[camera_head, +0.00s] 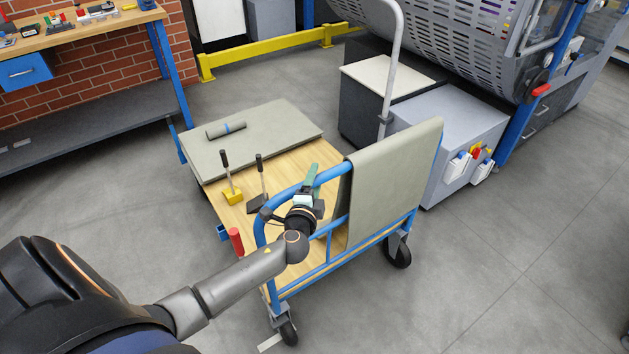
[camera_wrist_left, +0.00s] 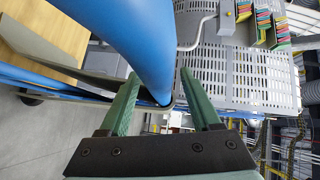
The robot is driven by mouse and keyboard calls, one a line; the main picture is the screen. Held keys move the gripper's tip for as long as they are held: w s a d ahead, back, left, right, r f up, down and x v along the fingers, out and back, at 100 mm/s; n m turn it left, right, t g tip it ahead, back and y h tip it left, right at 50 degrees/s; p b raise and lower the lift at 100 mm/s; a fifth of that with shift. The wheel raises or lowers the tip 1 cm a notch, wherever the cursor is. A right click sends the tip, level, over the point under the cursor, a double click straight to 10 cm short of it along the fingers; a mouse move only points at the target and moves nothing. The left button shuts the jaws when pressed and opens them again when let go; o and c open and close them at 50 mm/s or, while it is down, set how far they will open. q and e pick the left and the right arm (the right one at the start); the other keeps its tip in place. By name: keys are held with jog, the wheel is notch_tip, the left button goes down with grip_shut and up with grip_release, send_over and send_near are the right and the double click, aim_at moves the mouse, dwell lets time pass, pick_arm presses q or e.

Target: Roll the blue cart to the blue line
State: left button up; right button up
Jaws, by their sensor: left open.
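The blue cart (camera_head: 318,268) stands on the grey floor, with a blue tube frame, a wooden deck and black wheels. My left arm reaches over its near end. My left gripper (camera_head: 309,180) is open at the cart's top handle bar. In the left wrist view, the blue bar (camera_wrist_left: 130,45) runs down to the space between the green fingers (camera_wrist_left: 161,78). I cannot tell whether the fingers touch it. My right gripper is out of view. No blue line shows on the visible floor.
The cart carries a grey-green pad (camera_head: 275,135), a roll (camera_head: 225,129), hand tools and a draped sheet (camera_head: 393,185). A grey cabinet (camera_head: 455,130) and a large machine (camera_head: 450,40) stand close behind. A workbench (camera_head: 85,30) stands left. Floor at right is clear.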

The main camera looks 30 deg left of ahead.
pick_arm(q)
grip_shut()
dwell(0.6)
dwell(0.9)
